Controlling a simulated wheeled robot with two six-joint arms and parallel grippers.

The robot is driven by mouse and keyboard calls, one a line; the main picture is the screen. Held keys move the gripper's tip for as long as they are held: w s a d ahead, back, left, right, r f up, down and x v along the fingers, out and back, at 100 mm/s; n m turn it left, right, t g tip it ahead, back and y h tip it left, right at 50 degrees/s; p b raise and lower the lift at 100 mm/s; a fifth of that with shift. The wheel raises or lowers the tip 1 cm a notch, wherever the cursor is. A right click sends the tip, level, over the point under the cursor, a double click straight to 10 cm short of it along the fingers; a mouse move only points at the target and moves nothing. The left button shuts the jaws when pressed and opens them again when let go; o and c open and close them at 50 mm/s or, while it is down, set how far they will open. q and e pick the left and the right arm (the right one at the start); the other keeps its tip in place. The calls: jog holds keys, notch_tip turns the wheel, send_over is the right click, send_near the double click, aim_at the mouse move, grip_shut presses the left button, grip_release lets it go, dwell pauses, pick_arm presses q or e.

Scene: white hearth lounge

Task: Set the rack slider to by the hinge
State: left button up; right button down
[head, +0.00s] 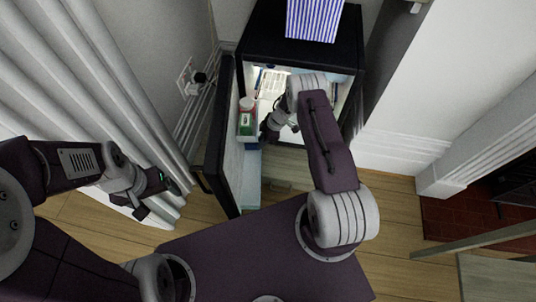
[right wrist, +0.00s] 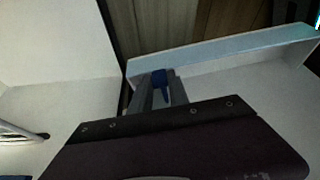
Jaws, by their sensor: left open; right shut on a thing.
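The black mini fridge (head: 300,52) stands with its door (head: 222,140) swung open to the left. A pale rack rail (right wrist: 225,57) crosses the right wrist view. My right gripper, also in the head view (head: 269,130), is shut on a small blue slider (right wrist: 160,78) near the rail's left end in the right wrist view (right wrist: 161,88). The fingers cover part of the slider. In the head view the slider is hidden by my gripper and arm. My left gripper (head: 157,197) is open and empty beside the curtain, away from the fridge.
A green-and-white container (head: 247,121) stands in the door near my right gripper. A striped box (head: 314,18) stands on the fridge. A white curtain (head: 90,85) hangs at the left. A plug (head: 199,78) sits in the wall. Wood floor (head: 390,215) is clear at right.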

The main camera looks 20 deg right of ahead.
pick_arm(q)
jog(key=shift+f+b, duration=0.75)
jog(key=shift+f, duration=0.4)
pick_arm(e)
jog(key=shift+w+d+r, duration=0.1)
jog(key=shift+w+d, duration=0.2)
jog(key=shift+w, duration=0.45)
jog(key=shift+w+d, duration=0.25)
jog(key=shift+w, duration=0.45)
jog(key=c, duration=1.2)
grip_release()
jog(key=shift+w, duration=0.1)
jog(key=shift+c, duration=0.2)
pick_arm(q)
notch_tip(320, 180, up, 6)
jog(key=p, duration=0.5)
jog(key=shift+f+p, duration=0.25)
jog(key=shift+p, duration=0.05)
pick_arm(e)
jog(key=v, duration=0.9)
